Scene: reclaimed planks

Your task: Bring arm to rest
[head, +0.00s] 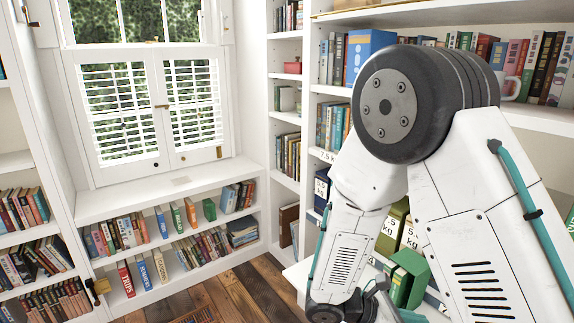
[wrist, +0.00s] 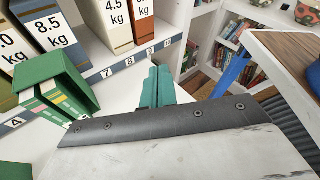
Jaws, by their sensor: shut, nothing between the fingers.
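My arm fills the right half of the head view, folded in front of the bookshelves. My gripper (wrist: 158,86) shows in the wrist view as two teal fingers pressed together, with nothing between them. It points along a white shelf whose front edge (wrist: 108,74) carries number labels. In the head view the gripper itself is not clearly visible; the lower arm runs to the bottom edge.
Binders marked in kg (wrist: 50,35) and a green box (wrist: 52,72) holding green books stand left of my gripper. A wooden top (wrist: 288,48) is at the right. A low bookcase (head: 165,193) stands under the window (head: 150,105). Wooden floor (head: 235,293) shows at the bottom.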

